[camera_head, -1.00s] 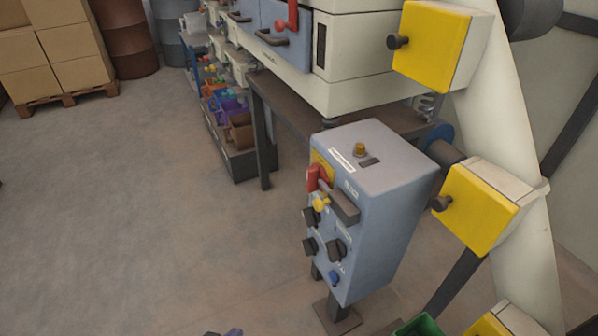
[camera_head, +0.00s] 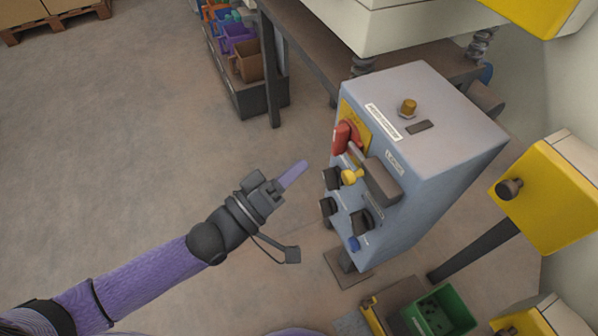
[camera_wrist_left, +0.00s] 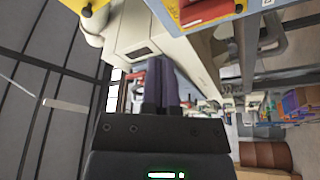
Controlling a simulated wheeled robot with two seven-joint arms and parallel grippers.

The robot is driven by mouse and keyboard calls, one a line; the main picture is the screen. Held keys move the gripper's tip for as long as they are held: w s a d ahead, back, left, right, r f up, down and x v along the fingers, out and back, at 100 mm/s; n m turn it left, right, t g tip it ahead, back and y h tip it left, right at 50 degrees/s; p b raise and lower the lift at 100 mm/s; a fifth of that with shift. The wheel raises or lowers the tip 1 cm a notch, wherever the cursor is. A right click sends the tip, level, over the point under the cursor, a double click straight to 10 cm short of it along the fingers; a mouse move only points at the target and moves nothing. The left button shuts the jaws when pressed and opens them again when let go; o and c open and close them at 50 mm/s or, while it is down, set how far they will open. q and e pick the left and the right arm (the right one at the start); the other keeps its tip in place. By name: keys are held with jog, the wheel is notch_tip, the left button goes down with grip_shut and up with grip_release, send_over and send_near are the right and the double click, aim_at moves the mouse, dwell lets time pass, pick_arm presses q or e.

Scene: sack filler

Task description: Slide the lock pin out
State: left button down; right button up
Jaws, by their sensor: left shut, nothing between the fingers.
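The blue-grey control box (camera_head: 440,160) stands on a post right of centre in the head view. Its front has a red handle (camera_head: 344,137) on a yellow plate, a yellow knob (camera_head: 351,176) below it, and a dark bar beside them. The yellow knob may be the lock pin; I cannot tell for sure. My left gripper (camera_head: 301,167) is shut and empty, its purple fingers in the air left of the box front, apart from it. The shut fingers also show in the wrist view (camera_wrist_left: 161,82). My right gripper is not in view.
Black knobs (camera_head: 361,222) and a blue button sit low on the box front; a brass-coloured knob (camera_head: 408,107) is on top. A green bin (camera_head: 440,312) stands below. A bench with coloured bins (camera_head: 238,45) is behind. Open floor (camera_head: 150,130) lies left.

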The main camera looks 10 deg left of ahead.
aim_at(344, 183)
pick_arm(q)
jog(key=w+d+f+b, duration=0.1)
jog(key=w+d+b, duration=0.1)
jog(key=d, duration=0.4)
jog(key=shift+w, duration=0.35)
jog(key=shift+f, duration=0.1)
jog(key=s+d+p, duration=0.1)
jog(key=s, duration=0.1)
jog(key=shift+s+d+r+p, duration=0.2)
jog(key=shift+s+d+p, duration=0.1)
jog(key=shift+d+p, duration=0.1)
jog(key=shift+s+d+f, duration=0.1)
jog(key=shift+f, duration=0.1)
